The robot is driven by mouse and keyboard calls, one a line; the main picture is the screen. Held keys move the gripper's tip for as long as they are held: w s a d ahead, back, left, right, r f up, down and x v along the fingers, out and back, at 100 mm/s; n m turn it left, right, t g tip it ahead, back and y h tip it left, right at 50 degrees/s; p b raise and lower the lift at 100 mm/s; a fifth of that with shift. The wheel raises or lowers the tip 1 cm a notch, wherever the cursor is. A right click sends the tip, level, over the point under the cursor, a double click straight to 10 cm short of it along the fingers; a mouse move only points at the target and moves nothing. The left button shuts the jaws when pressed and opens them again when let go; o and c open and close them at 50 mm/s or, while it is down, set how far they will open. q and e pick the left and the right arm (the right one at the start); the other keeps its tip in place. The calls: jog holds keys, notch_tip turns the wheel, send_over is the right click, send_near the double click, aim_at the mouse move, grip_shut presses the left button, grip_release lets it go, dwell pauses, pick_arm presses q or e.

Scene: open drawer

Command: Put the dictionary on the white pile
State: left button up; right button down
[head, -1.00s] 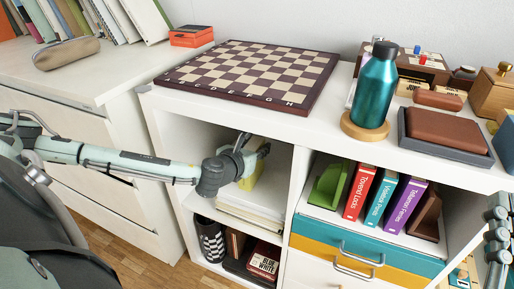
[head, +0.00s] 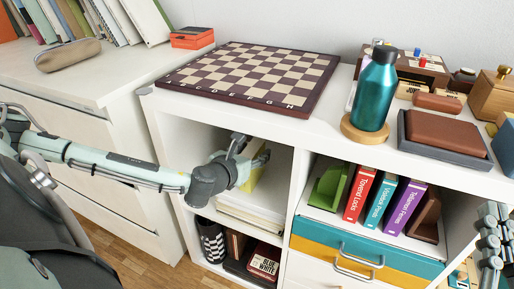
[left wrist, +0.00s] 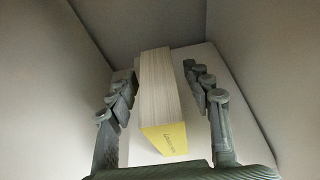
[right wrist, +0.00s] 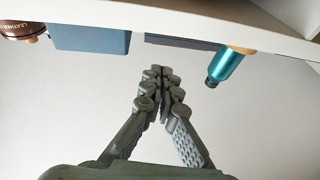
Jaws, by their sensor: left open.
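The dictionary, a thick yellow book (head: 251,178), is in the upper left compartment of the shelf, partly hidden by my left gripper. The left wrist view shows its pale page edges and yellow end (left wrist: 165,139). It appears to stand upright on the white pile (head: 243,216); the pile's flat top (left wrist: 204,60) shows around it. My left gripper (head: 252,153) is open, with one finger on each side of the book (left wrist: 157,80) and visible gaps to it. My right gripper (right wrist: 162,75) is shut and empty, away at the right edge of the head view (head: 493,235).
A chessboard (head: 250,75) and a teal bottle (head: 375,88) stand on the shelf top above. The divider (head: 295,195) and side walls bound the compartment closely. A dark patterned cup (head: 212,241) stands below.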

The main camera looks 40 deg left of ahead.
pick_arm(q)
jog(key=s+d, duration=0.2)
jog(key=s, duration=0.9)
jog(key=shift+d, duration=0.35)
pick_arm(e)
jog(key=shift+w+d+f+g+h, duration=0.2)
jog(key=shift+w+f+g, duration=0.1)
jog(key=shift+f, duration=0.3)
jog(key=shift+w+d+f+g+h, duration=0.1)
jog(key=shift+w+f+g+h, duration=0.15)
jog(key=shift+f, duration=0.35)
